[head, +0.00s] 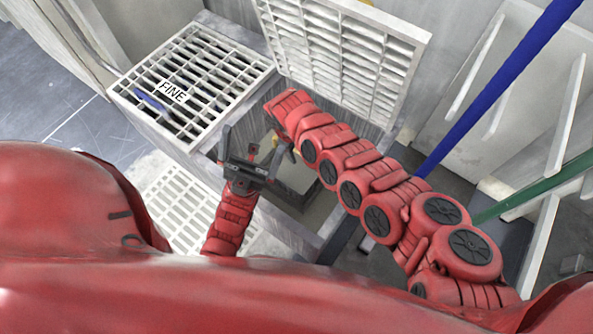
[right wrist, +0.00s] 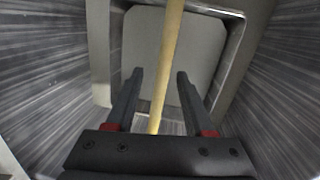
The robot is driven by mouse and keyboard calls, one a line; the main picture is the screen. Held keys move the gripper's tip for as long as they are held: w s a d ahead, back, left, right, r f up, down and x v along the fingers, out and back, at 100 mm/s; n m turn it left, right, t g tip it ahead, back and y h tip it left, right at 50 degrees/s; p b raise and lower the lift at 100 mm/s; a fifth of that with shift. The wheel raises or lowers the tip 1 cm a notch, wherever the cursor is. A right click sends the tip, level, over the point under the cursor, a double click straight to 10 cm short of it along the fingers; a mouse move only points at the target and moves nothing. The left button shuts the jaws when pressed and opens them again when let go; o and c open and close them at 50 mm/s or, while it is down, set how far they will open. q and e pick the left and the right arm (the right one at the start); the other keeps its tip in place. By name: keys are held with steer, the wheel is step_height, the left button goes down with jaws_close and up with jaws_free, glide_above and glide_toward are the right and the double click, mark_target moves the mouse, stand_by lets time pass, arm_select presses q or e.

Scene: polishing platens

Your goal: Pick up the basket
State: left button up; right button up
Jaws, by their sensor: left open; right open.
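The basket (right wrist: 205,50) is a pale square container with a grey rim, seen from above in the right wrist view. Its pale yellow bar handle (right wrist: 168,45) crosses over the middle. My right gripper (right wrist: 159,76) is open, with the handle lying between its fingers in the picture; neither finger visibly touches it. In the head view the basket shows partly as a dark frame (head: 293,192) inside the basin, and my right arm hides much of it and the right gripper. My left gripper (head: 252,142) is open and empty, to the left of the basket.
A white grate labelled FINE (head: 215,65) covers the compartment at the left. Another grate (head: 350,45) stands raised behind the basin. Basin walls (right wrist: 40,85) rise close on both sides of my right gripper. A blue pole (head: 500,85) and green pole (head: 540,185) stand at the right.

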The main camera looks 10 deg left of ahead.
steer(key=shift+w+d+f+b, duration=0.1)
steer(key=shift+f+b, duration=0.05)
steer(key=shift+f, duration=0.45)
steer(key=shift+d+f+b, duration=0.1)
steer(key=shift+f+b, duration=0.05)
steer(key=shift+f, duration=0.45)
jaws_close()
stand_by(0.4)
